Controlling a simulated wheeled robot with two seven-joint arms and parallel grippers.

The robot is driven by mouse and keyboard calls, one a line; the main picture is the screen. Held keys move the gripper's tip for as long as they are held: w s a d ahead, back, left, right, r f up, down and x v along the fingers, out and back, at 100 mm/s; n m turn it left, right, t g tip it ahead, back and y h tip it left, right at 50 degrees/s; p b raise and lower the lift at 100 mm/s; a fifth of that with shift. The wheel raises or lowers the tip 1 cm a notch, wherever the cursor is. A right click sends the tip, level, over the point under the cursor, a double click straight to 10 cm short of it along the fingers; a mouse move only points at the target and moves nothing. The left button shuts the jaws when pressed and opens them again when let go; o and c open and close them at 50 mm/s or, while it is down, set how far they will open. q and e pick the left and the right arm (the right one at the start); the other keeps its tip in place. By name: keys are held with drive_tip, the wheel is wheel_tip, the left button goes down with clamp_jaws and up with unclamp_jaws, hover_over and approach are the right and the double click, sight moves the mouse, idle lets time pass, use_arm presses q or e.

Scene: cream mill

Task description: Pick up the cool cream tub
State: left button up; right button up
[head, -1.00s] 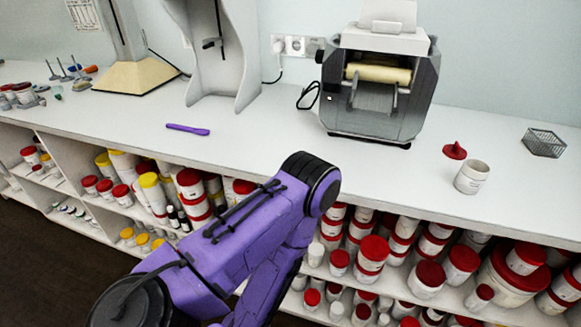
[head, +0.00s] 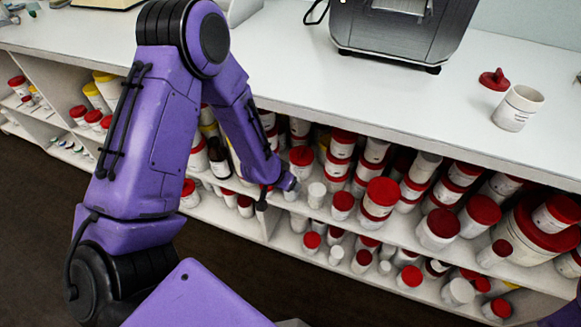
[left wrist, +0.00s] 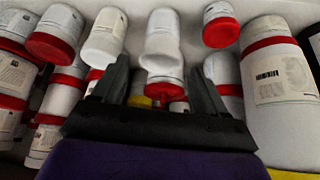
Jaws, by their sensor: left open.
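I cannot tell which tub is the cool cream one, as the labels are too small to read. Many white tubs, most with red lids, fill the shelves under the counter, such as this one (head: 380,198). My left gripper (head: 277,194) is at the shelf front, left of a small white-capped tub (head: 316,194). In the left wrist view the gripper (left wrist: 162,88) is open and empty. The tubs there look upside down; an all-white tub (left wrist: 162,40) stands ahead, in line with the gap between the fingers. My right gripper is out of view.
On the white counter (head: 290,50) stand a grey machine (head: 400,30), an open white tub (head: 518,108) and a loose red lid (head: 494,79). The counter edge overhangs the shelves. A large white tub (left wrist: 280,90) stands close on the right in the left wrist view.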

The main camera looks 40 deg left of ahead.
use_arm(q)
drive_tip(key=x, duration=0.4)
drive_tip(key=b+x, duration=0.1)
drive_tip(key=x, duration=0.3)
drive_tip(key=shift+w+a+f, duration=0.15)
drive_tip(key=shift+w+f, duration=0.05)
drive_tip(key=shift+w, duration=0.25)
drive_tip(key=shift+r, duration=0.1)
drive_tip(key=c, duration=0.8)
